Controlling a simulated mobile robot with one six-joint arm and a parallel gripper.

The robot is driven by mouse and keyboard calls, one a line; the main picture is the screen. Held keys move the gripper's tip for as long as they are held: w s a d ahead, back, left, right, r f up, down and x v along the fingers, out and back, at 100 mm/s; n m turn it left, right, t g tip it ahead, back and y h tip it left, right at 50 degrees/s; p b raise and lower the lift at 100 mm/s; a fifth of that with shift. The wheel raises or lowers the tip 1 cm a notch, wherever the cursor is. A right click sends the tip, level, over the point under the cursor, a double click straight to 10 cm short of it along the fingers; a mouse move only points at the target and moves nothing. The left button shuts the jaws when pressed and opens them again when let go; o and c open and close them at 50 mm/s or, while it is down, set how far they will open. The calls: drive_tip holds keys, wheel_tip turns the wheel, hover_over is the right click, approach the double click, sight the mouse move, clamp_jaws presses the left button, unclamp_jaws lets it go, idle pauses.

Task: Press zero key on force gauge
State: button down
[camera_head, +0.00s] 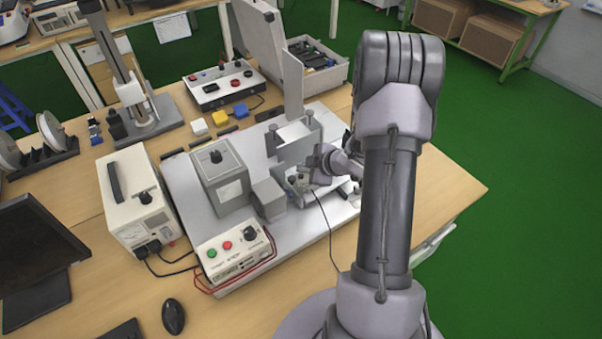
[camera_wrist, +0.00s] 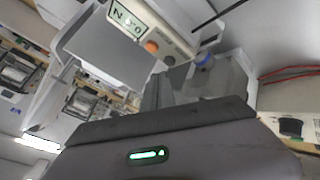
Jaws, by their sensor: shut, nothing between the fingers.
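The force gauge (camera_wrist: 135,28) is at the top of the wrist view, seen at a tilt. Its pale green display (camera_wrist: 127,21) shows large dark characters that look like "0.0 N" turned over. An orange round key (camera_wrist: 151,46) and a grey key (camera_wrist: 168,60) sit beside the display. My gripper (camera_wrist: 160,88) is shut and empty, its fingers pointing up just below the keys. Whether the fingers touch a key cannot be told. In the head view my gripper (camera_head: 302,183) is low over the metal plate, partly hidden by my arm, and the gauge is hard to make out there.
The metal base plate (camera_head: 183,187) carries a grey box with a knob (camera_head: 220,180) and an upright fixture (camera_head: 296,141). A control box (camera_head: 234,254) with red and green buttons and a white power supply (camera_head: 135,198) stand left of my gripper. A cable (camera_head: 329,225) hangs nearby.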

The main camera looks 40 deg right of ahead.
wheel_tip(320, 180, up, 5)
drive_tip(key=p, duration=0.4)
idle(0.3)
